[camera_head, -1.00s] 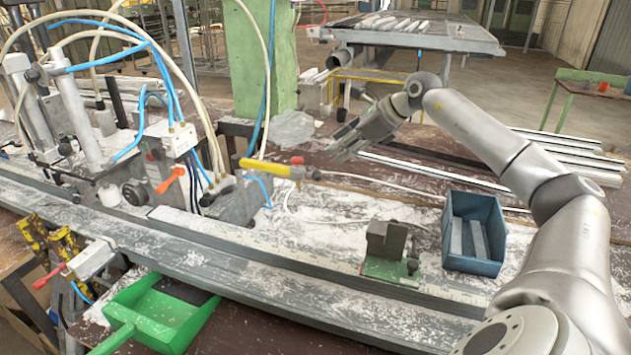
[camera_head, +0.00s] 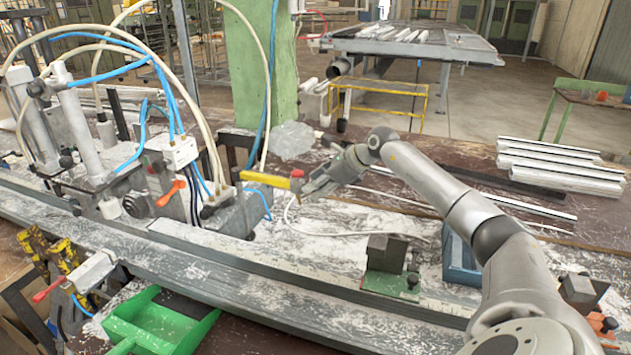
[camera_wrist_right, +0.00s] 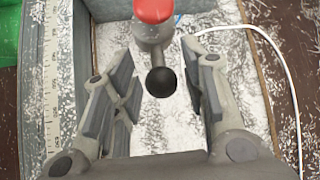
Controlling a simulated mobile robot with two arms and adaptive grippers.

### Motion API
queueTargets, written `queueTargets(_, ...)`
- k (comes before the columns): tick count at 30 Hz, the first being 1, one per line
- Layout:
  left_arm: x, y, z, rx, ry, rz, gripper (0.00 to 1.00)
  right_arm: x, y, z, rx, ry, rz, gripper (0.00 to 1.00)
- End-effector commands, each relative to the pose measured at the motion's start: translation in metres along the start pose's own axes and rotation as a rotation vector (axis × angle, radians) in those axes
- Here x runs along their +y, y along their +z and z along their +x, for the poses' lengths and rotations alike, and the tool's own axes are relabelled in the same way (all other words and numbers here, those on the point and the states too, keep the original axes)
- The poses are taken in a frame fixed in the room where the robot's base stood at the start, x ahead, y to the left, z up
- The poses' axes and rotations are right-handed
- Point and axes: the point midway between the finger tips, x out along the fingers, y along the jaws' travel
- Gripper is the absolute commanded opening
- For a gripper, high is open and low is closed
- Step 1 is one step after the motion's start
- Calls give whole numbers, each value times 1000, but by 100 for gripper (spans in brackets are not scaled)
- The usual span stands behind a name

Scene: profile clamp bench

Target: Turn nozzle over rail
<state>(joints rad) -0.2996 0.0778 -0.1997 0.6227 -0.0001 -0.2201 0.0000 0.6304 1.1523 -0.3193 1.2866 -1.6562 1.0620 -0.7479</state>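The nozzle (camera_head: 268,180) is a yellow arm with a red section and a dark tip, reaching right from the clamp machine near the rail (camera_head: 250,276). In the right wrist view its red part (camera_wrist_right: 153,10) is at the top and its round black tip points between my fingers. My right gripper (camera_head: 310,186) is at the nozzle's tip end. In the wrist view the right gripper (camera_wrist_right: 160,85) is open, with one finger on each side of the tip and gaps between. My left gripper is not in view.
Hoses and cylinders crowd the machine (camera_head: 125,170) at left. A green tray (camera_head: 160,325) is in front. Metal profiles (camera_head: 560,165) lie at back right.

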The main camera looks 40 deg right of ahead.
Motion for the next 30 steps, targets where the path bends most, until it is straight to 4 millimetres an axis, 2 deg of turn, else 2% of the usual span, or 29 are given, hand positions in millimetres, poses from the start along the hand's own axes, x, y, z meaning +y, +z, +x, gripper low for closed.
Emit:
queueTargets(6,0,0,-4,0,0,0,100,1,0,12,1,1,-2,40)
queueTargets(13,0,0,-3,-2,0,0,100,1,0,12,1,1,-2,40)
queueTargets(23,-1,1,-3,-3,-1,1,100,1,0,12,2,1,-2,0)
queueTargets(30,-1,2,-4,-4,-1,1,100,2,0,13,3,1,-3,0)
